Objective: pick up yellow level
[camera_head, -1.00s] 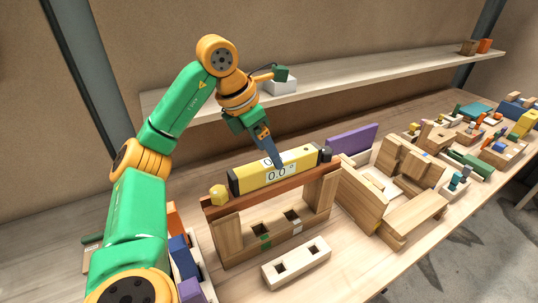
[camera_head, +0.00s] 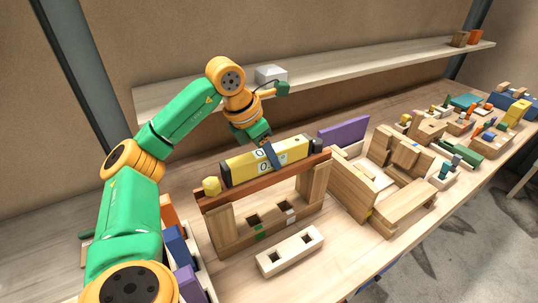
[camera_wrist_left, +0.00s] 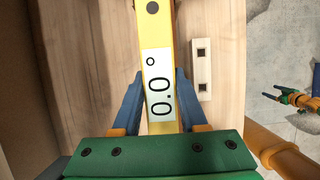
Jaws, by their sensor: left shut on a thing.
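The yellow level (camera_head: 242,169) lies lengthwise along a reddish-brown plank on a wooden frame. It has dark ends, and its white display shows 0.0. My left gripper (camera_head: 271,157) is shut on the level near its middle, coming from above. In the left wrist view, the blue fingers of this gripper (camera_wrist_left: 158,85) stand on either side of the level (camera_wrist_left: 154,30), by the display. I cannot tell whether the level touches the plank or is just above it. What seems to be my right gripper (camera_wrist_left: 278,97) shows small at the right of the left wrist view.
The reddish-brown plank (camera_head: 205,201) carries a yellow knob (camera_head: 211,186) at its left end. A pale block with two square holes (camera_head: 290,252) lies in front of the frame. Wooden assemblies (camera_head: 400,205) and a purple board (camera_head: 343,133) stand to the right. A shelf (camera_head: 350,71) runs behind.

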